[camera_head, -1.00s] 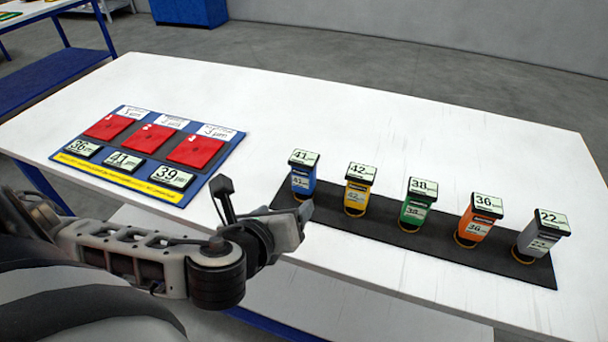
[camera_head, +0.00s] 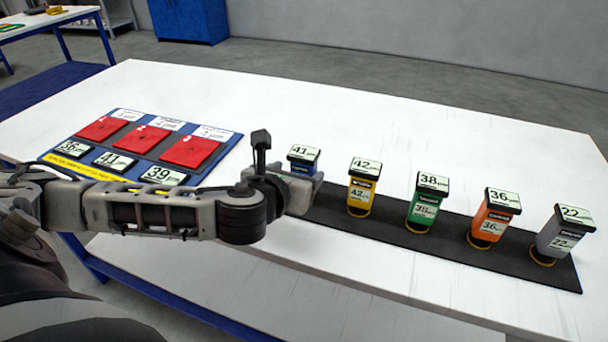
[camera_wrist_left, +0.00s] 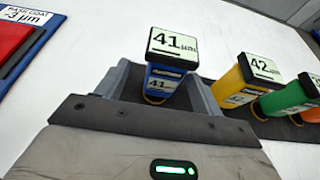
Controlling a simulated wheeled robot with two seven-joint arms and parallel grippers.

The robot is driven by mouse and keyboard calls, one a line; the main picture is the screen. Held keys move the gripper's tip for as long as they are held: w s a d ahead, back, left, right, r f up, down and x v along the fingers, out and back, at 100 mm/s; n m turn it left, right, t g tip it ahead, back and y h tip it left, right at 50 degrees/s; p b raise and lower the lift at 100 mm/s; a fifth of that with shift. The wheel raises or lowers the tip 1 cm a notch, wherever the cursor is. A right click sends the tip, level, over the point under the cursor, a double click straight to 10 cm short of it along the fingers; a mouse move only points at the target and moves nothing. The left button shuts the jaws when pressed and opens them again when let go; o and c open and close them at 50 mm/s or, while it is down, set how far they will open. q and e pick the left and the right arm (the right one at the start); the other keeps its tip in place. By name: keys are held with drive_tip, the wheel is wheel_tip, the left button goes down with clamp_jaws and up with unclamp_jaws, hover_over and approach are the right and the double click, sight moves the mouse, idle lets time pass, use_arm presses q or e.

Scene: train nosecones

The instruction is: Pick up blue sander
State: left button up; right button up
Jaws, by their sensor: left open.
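The blue sander (camera_head: 304,160) stands upright at the left end of the black mat (camera_head: 415,243), with a "41" label on its dark top. In the head view its lower part is hidden behind my left gripper (camera_head: 305,185). In the left wrist view the blue sander (camera_wrist_left: 166,78) stands between the two open fingers of my left gripper (camera_wrist_left: 160,85). I cannot tell whether either finger touches it. My right gripper is not in view.
Yellow (camera_head: 361,190), green (camera_head: 425,205), orange (camera_head: 491,222) and grey (camera_head: 560,237) sanders stand in a row to the right. A blue board (camera_head: 213,165) with red pads lies to the left. The white table behind is clear.

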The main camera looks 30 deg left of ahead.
use_arm(q)
drive_tip(key=shift+d+x, duration=0.15)
drive_tip(key=shift+x, duration=1.15)
drive_tip(key=shift+d+x, duration=0.15)
drive_tip(key=shift+x, duration=1.2)
drive_tip(key=c, duration=1.3)
